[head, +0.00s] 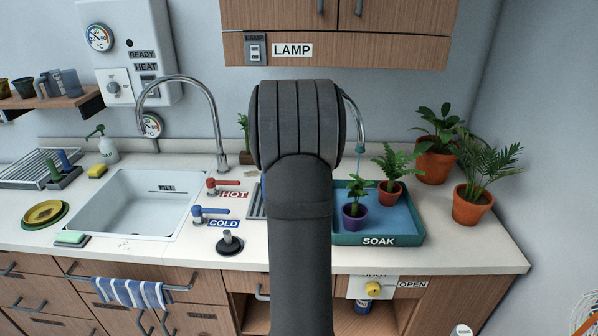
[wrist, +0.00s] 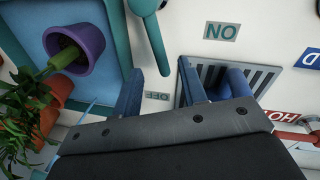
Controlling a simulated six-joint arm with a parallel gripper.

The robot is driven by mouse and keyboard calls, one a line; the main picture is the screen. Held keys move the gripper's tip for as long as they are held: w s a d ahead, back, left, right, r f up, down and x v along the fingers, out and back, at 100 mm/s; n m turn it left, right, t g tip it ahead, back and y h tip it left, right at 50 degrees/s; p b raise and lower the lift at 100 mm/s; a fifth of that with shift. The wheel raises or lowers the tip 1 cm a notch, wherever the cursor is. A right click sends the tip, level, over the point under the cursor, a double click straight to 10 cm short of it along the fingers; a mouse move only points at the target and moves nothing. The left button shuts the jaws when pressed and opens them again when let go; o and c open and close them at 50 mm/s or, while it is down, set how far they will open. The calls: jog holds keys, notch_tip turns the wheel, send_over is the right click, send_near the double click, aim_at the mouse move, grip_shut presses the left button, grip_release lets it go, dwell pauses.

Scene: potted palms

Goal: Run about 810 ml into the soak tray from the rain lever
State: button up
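The teal soak tray (head: 378,241) stands at the right of the counter, with a small plant in a purple pot (head: 354,216) and a fern in an orange pot (head: 391,194) in it. A curved spout with a teal tip (head: 360,149) hangs over it. In the wrist view, a teal lever (wrist: 154,42) points toward the OFF label (wrist: 157,95); the ON label (wrist: 221,31) lies to its right. My gripper (wrist: 161,67) is open, its blue fingers apart on either side of the lever's end. Contact is unclear. My arm hides the lever and gripper in the head view.
A slatted grate (wrist: 262,76) and a blue rounded thing (wrist: 236,80) lie right of my fingers. The red HOT lever (head: 222,185) and blue COLD lever (head: 210,213) stand by the sink (head: 118,220). Larger potted palms (head: 473,200) stand right of the tray.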

notch_tip(320, 180, up, 13)
jog(key=a, duration=0.2)
jog(key=shift+s+a, duration=0.25)
jog(key=shift+s, duration=0.1)
jog(key=shift+r, duration=0.1)
dwell(6.8)
